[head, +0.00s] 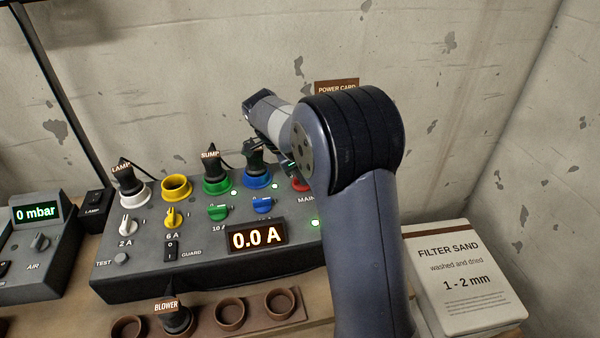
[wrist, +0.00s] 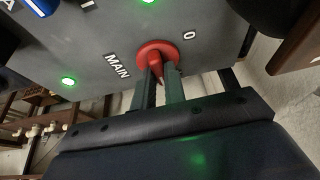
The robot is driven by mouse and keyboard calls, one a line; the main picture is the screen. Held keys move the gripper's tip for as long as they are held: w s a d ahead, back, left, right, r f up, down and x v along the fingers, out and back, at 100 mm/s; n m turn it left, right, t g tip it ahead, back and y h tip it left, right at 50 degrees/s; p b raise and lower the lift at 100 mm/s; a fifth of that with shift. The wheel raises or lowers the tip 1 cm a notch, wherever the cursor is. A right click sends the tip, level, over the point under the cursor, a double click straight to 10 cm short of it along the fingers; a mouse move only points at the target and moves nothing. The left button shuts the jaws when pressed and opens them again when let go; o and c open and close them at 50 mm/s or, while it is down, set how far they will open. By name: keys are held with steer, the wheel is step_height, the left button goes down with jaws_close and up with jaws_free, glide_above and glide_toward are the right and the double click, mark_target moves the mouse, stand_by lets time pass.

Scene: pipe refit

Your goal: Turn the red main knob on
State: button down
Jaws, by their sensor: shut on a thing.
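The red main knob (wrist: 155,49) is on the grey panel face in the wrist view, between the "MAIN" label and a "0" mark. My gripper (wrist: 159,76) is shut on it, one dark finger on each side of its grip. The fingers hide part of the grip, so I cannot tell exactly where it points. In the head view the red knob (head: 299,184) shows only as a sliver beside my arm, which hides the rest of it.
The grey panel (head: 130,277) has white, yellow, green and blue sockets and smaller knobs. Its display (head: 257,236) reads 0.0 A. Black plugs marked lamp (head: 127,180) and sump (head: 212,168) stand in sockets. A filter sand pack (head: 465,280) lies to the right.

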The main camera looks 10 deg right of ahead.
steer(key=shift+m, duration=0.4)
steer(key=c, duration=1.5)
jaws_free()
steer(key=shift+o, duration=0.2)
steer(key=v, duration=1)
steer(key=shift+r+p, duration=0.3)
steer(key=shift+r, duration=0.1)
steer(key=shift+w+a+f, duration=0.1)
steer(key=shift+w+a, duration=0.05)
steer(key=x, duration=1)
steer(key=shift+f+b, duration=0.3)
steer(key=shift+f, duration=0.05)
